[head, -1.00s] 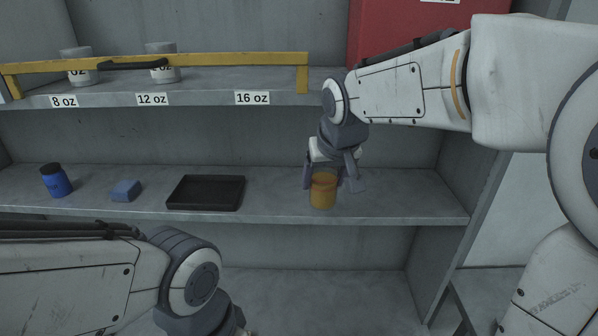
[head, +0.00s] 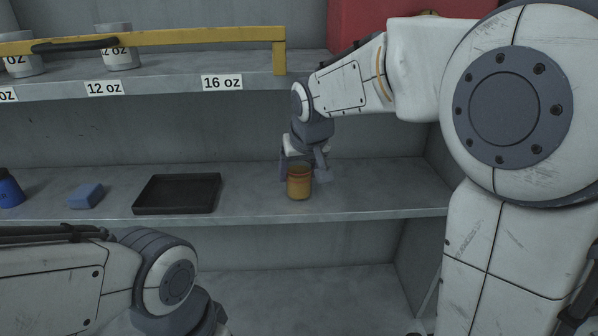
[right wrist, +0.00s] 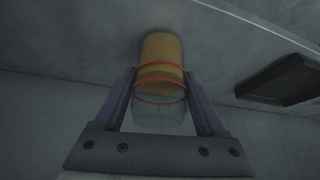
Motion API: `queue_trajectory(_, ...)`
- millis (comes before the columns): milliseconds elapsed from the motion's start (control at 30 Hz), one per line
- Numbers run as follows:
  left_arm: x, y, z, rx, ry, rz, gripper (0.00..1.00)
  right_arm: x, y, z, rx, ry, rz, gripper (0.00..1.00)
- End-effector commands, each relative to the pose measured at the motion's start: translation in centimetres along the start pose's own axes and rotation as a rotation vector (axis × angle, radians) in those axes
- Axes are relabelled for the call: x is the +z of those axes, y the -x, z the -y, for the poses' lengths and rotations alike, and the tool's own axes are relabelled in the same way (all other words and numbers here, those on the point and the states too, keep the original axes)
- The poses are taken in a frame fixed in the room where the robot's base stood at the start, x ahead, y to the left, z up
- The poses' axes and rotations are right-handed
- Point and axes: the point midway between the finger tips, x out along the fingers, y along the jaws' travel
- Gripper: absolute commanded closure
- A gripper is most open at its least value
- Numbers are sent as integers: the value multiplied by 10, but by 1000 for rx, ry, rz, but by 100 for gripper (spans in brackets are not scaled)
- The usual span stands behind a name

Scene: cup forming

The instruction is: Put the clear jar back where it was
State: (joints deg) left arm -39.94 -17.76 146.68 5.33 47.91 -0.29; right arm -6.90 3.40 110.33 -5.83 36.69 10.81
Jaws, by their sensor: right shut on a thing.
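The clear jar (head: 299,184) holds amber contents and has red bands. It is upright at the middle shelf, right of the black tray. My right gripper (head: 303,168) comes down from above and is shut on it. In the right wrist view the jar (right wrist: 161,68) sits between the two fingers of the right gripper (right wrist: 162,88), with its clear part nearer the palm. I cannot tell whether the jar's base touches the shelf (head: 390,190). My left arm shows at the lower left of the head view; its gripper is outside the picture.
The black tray (head: 145,208), a blue block (head: 86,196) and a blue jar (head: 10,189) stand left on the same shelf. Shelf right of the jar is clear.

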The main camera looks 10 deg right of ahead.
Motion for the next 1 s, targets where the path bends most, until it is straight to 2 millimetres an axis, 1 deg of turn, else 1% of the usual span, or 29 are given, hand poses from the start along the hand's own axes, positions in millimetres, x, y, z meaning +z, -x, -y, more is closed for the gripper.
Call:
queue_trajectory(100,0,-3,0,0,0,0,19,2,-3,2,-1,2,0,100)
queue_trajectory(133,0,-3,0,0,0,0,19,2,-4,2,-1,2,1,23)
queue_trajectory(200,0,-2,0,0,0,0,19,1,-2,1,-1,2,1,0)
queue_trajectory(400,0,-2,0,0,0,0,19,1,-2,0,0,1,1,0)
queue_trajectory(500,0,2,0,0,0,0,19,-1,2,0,0,1,1,0)
queue_trajectory(533,0,-1,0,0,0,0,19,0,3,0,0,0,-2,0)
queue_trajectory(633,0,-8,1,0,1,0,19,0,16,0,0,1,-6,0)
queue_trajectory(800,1,-17,1,0,2,0,19,0,47,0,0,0,-6,0)
queue_trajectory(900,1,-20,2,0,3,0,19,0,61,-1,0,0,-4,0)
queue_trajectory(1000,1,-22,2,0,3,0,19,0,71,-1,0,-1,-2,0)
